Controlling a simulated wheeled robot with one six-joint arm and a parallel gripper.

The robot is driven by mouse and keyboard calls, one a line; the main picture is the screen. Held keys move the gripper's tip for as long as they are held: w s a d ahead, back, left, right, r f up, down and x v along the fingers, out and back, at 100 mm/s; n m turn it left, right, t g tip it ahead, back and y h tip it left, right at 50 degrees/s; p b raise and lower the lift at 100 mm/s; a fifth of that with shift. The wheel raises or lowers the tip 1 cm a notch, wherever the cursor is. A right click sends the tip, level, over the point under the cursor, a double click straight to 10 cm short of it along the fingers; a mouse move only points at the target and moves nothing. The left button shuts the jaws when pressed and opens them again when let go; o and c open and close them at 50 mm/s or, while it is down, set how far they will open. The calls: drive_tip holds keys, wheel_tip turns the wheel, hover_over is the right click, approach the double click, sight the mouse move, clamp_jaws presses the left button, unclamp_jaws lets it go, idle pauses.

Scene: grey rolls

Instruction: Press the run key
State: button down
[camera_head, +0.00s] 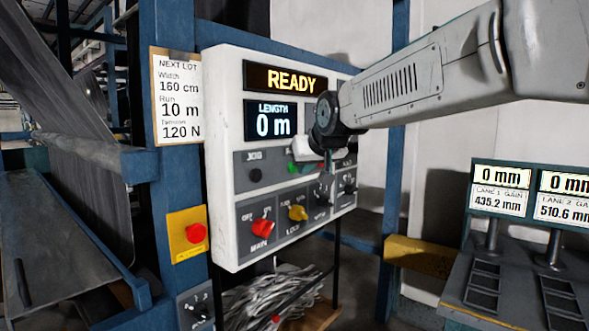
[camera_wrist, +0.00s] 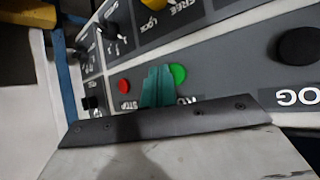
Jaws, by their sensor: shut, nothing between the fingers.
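The control panel (camera_head: 222,150) shows READY on its upper display (camera_head: 285,80) and 0 m on its length display (camera_head: 271,122). The green run key (camera_wrist: 179,73) sits in the panel's upper key row, its label partly hidden by my gripper; it also shows in the head view (camera_head: 292,168). The red stop key (camera_wrist: 124,86) is beside it. My gripper (camera_wrist: 159,76) has its teal fingers together and empty, between the two keys and closer to the green one, overlapping its edge in the wrist view. I cannot tell whether they touch the panel.
Below the keys are a red main switch (camera_head: 262,230) and a yellow lock switch (camera_head: 298,212). A black jog knob (camera_wrist: 298,46) is on the key row. A red button (camera_head: 195,233) on a yellow plate is left of the panel. Gauges (camera_head: 500,190) stand at right.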

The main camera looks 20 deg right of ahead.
drive_tip(key=shift+w+a, duration=0.1)
drive_tip(key=shift+w+a, duration=0.2)
drive_tip(key=shift+w, duration=0.05)
idle(0.3)
drive_tip(key=shift+w+a, duration=0.2)
drive_tip(key=shift+w, duration=0.15)
idle(0.7)
drive_tip(key=shift+s, duration=0.1)
drive_tip(key=shift+s+d, duration=0.5)
drive_tip(key=shift+s, duration=0.1)
drive_tip(key=s+d, duration=0.1)
drive_tip(key=s, duration=0.1)
drive_tip(key=s+d, duration=0.2)
idle(0.6)
idle(0.4)
